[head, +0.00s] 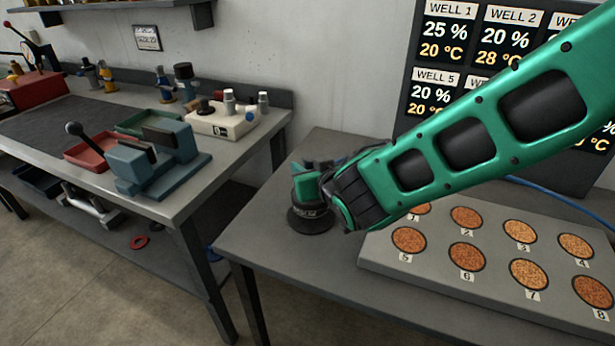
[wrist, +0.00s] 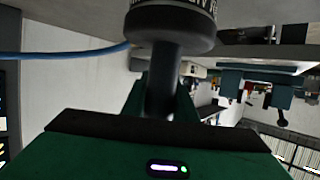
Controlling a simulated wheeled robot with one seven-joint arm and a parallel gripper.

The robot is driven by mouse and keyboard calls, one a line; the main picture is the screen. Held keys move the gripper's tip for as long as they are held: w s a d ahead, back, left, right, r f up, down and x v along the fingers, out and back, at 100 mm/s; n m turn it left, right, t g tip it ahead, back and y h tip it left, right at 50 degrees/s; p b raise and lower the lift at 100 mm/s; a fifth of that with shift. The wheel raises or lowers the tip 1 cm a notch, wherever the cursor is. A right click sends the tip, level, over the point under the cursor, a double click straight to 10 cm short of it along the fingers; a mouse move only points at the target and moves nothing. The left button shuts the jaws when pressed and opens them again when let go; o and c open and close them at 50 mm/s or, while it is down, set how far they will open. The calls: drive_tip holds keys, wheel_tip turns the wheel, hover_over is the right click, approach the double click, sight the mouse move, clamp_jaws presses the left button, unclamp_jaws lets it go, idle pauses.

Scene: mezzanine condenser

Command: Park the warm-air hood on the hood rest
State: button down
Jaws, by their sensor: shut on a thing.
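The warm-air hood (head: 309,221) is a black, round, bell-like piece with pale lettering, low over the left part of the grey table. In the wrist view its dark body (wrist: 172,26) is at the top, with its stem running down between my fingers. My gripper (head: 306,188) is shut on that stem. I cannot tell whether the hood's rim touches the surface below. A dark blue-black piece (head: 324,164) shows partly behind my gripper; I cannot tell whether it is the hood rest. My arm hides much of that area.
A grey block (head: 380,250) with numbered, brown-filled wells lies right of the hood. A blue hose (head: 560,193) runs behind it; a readings board (head: 405,118) stands at the back. Left, across a gap, a workbench (head: 190,205) holds a blue vise (head: 155,165) and trays. The table's front left is clear.

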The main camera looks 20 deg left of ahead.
drive_tip(key=shift+f, duration=1.35)
drive_tip(key=c, duration=1.4)
unclamp_jaws()
drive_tip(key=shift+f, duration=0.2)
drive_tip(key=shift+r, duration=0.15)
drive_tip(key=v, duration=1.2)
